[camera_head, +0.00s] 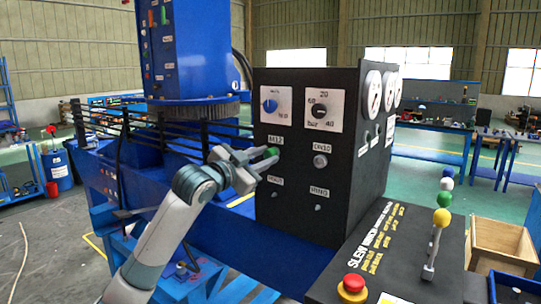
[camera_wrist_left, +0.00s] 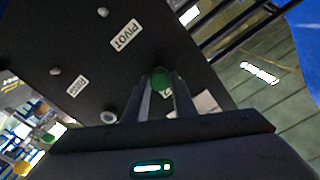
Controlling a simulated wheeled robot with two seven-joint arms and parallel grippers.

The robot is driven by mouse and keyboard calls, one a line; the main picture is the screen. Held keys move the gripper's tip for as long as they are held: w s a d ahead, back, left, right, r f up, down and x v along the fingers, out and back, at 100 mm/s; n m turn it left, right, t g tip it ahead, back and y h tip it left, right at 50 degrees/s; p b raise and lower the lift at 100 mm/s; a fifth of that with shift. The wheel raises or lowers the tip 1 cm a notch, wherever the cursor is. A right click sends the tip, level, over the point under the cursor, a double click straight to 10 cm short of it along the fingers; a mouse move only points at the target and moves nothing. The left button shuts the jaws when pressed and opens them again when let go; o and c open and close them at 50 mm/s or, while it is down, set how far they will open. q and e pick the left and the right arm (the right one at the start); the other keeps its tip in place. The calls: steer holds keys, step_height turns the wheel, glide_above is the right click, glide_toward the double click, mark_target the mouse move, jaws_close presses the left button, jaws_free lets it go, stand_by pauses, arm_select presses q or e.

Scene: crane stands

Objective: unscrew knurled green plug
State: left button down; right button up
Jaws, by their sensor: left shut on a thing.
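The green plug (camera_head: 272,152) sits on the front of the black control panel (camera_head: 330,205), on its left side under the left dial. My left gripper (camera_head: 268,160) reaches it from the left, with its fingers on either side of the plug. In the left wrist view the green plug (camera_wrist_left: 160,79) shows between the two fingertips (camera_wrist_left: 160,88), and the gripper is shut on it. The knurling is too small to make out. My right gripper is not in view.
A silver fitting (camera_head: 320,161) sits right of the plug, with small knobs below. A console with a red button (camera_head: 353,283) and a lever with coloured balls (camera_head: 440,217) stands at the front right. A blue crane column (camera_head: 190,50) rises behind my left arm.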

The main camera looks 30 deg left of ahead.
arm_select(q)
steer(key=shift+s, duration=0.1)
stand_by(0.3)
steer(key=n+p, duration=0.2)
steer(key=n, duration=0.1)
steer(key=shift+d+r+p, duration=0.1)
steer(key=shift+p, duration=0.25)
steer(key=shift+n+p, duration=0.4)
steer(key=shift+n, duration=0.6)
steer(key=shift+f, duration=0.2)
